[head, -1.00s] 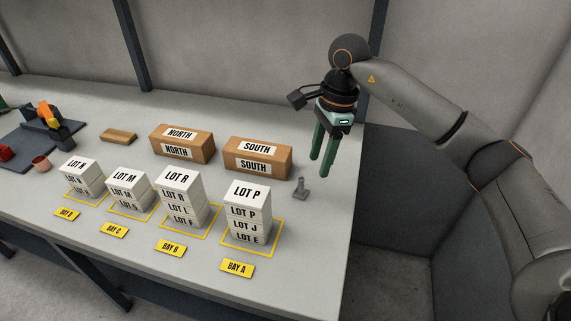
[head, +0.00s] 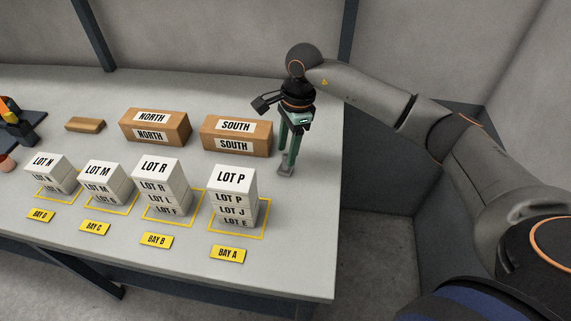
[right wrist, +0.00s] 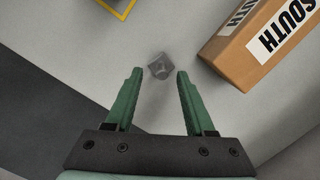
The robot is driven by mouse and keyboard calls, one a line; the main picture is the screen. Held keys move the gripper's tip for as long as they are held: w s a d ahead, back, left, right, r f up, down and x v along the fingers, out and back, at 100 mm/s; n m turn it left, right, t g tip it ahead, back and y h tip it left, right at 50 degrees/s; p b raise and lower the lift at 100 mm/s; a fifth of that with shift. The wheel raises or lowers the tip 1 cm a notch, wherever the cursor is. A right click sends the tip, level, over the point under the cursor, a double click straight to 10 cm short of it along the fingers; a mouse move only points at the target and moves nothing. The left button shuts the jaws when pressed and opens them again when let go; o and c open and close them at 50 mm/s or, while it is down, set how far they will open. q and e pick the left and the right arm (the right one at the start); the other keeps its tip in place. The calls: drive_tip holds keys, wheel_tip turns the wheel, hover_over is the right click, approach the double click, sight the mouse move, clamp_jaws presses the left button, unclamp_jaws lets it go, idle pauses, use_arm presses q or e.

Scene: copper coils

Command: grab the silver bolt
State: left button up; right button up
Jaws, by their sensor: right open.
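The silver bolt (head: 286,170) stands upright on the table, to the right of the SOUTH box, with its wide end down. In the right wrist view the bolt (right wrist: 161,66) shows from above, just beyond the fingertips and between their lines. My right gripper (head: 288,160) is open and points down at the bolt; its fingers partly cover the bolt's upper part in the head view. The right wrist view shows the two green fingers of the right gripper (right wrist: 159,72) apart with nothing between them.
The SOUTH box (head: 236,145) stands close to the left of the gripper. A stack of white LOT P boxes (head: 233,180) stands in front, in a yellow outline. The table's right edge is near the bolt. The table in front of the bolt is clear.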

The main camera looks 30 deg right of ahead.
sight(286, 155)
drive_tip(key=f, duration=0.3)
drive_tip(key=shift+w+a+f, duration=0.15)
drive_tip(key=shift+w+f, duration=0.05)
clamp_jaws()
idle(0.5)
